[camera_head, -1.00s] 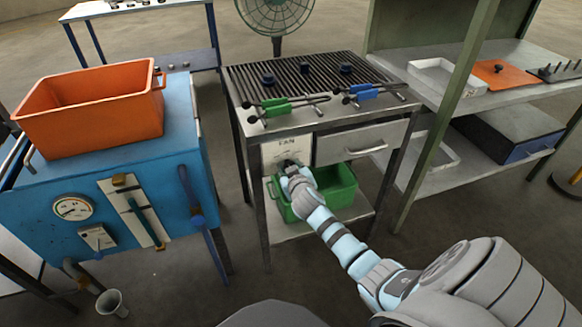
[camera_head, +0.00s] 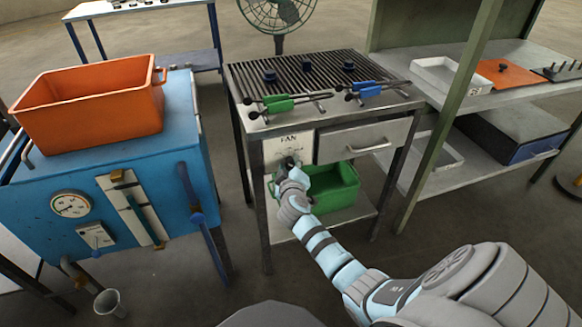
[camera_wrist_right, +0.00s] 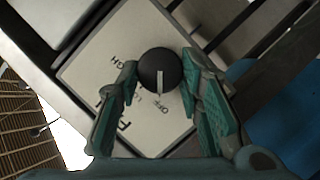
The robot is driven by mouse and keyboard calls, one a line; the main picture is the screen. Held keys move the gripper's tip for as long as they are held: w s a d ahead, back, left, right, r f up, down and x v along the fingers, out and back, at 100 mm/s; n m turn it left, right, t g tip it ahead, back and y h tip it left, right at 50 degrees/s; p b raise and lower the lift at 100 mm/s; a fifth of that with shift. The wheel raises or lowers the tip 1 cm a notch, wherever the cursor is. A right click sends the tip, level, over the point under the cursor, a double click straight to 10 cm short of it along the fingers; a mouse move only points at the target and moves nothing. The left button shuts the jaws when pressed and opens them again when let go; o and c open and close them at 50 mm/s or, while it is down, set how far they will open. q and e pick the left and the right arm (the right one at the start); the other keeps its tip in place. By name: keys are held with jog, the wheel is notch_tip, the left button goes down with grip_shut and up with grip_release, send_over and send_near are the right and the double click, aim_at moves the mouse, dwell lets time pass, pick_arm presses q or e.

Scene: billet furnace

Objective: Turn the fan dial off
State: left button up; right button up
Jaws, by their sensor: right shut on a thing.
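The fan dial (camera_wrist_right: 158,72) is a round black knob with a white pointer line on a pale panel. In the right wrist view, the pointer points at the "OFF" (camera_wrist_right: 161,106) marking. "LOW" and "HIGH" are printed farther round to the left. The fan panel (camera_head: 274,151) shows in the head view on the front of the grill-topped table, with the dial mostly hidden by my gripper. My right gripper (camera_wrist_right: 160,75) is shut on the dial, one finger on each side of it; it also shows in the head view (camera_head: 289,166). My left gripper is not in view.
A green bin (camera_head: 335,188) sits on the shelf just below and beside my right gripper. A grey drawer (camera_head: 357,140) with a handle is right of the panel. Tongs with green (camera_head: 279,104) and blue grips lie above. A green standing fan (camera_head: 277,14) is behind.

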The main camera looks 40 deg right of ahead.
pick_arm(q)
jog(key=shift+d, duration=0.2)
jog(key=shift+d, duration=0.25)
pick_arm(e)
jog(key=o, duration=1.2)
jog(key=shift+c, duration=0.2)
jog(key=shift+s+a, duration=0.25)
jog(key=shift+s, duration=0.05)
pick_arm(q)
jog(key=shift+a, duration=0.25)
pick_arm(e)
jog(key=v, duration=1.1)
jog(key=shift+r, duration=0.2)
jog(key=shift+s, duration=0.1)
